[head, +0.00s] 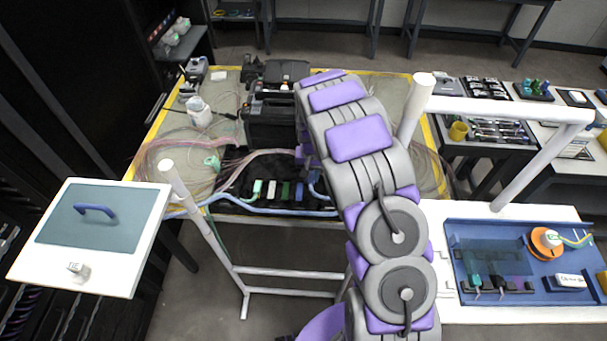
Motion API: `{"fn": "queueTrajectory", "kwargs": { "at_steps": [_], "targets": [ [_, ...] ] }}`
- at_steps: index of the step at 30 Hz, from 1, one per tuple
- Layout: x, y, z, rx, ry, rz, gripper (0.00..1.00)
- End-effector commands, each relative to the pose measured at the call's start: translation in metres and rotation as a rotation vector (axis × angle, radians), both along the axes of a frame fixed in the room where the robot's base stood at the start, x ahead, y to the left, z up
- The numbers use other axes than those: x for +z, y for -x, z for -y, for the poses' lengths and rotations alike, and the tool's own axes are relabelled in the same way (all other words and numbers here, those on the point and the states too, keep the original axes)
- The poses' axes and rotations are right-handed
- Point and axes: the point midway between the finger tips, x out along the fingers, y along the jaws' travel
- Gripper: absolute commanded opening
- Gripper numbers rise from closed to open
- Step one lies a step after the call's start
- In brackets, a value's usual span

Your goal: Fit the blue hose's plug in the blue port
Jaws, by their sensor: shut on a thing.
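A low black unit (236,208) on the table holds a row of coloured blocks: teal, pale, green and a blue one (299,190), which looks like the blue port. The light blue hose (270,209) runs along the table's front edge to the right and bends up near the arm (315,190). My gripper (306,178) is only partly seen behind my arm, just right of the blue block. It is shut at the end of the blue hose. The plug and the fingertips are hidden, so I cannot tell how the plug lies relative to the port.
A black splicer-like machine (272,120) stands behind the unit. White posts and rails (210,235) stand at the table's front. A blue tray (465,300) is on the right, a panel with a blue handle (97,210) on the left.

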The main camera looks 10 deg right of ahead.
Motion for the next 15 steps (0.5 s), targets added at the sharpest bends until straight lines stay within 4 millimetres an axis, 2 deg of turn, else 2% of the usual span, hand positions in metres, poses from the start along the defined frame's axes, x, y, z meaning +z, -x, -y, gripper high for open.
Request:
{"fn": "queueTrajectory", "kwargs": {
  "at_steps": [15],
  "targets": [
    [0.000, 0.005, 0.047, -0.002, 0.000, 0.001, 0.00]
  ]
}}
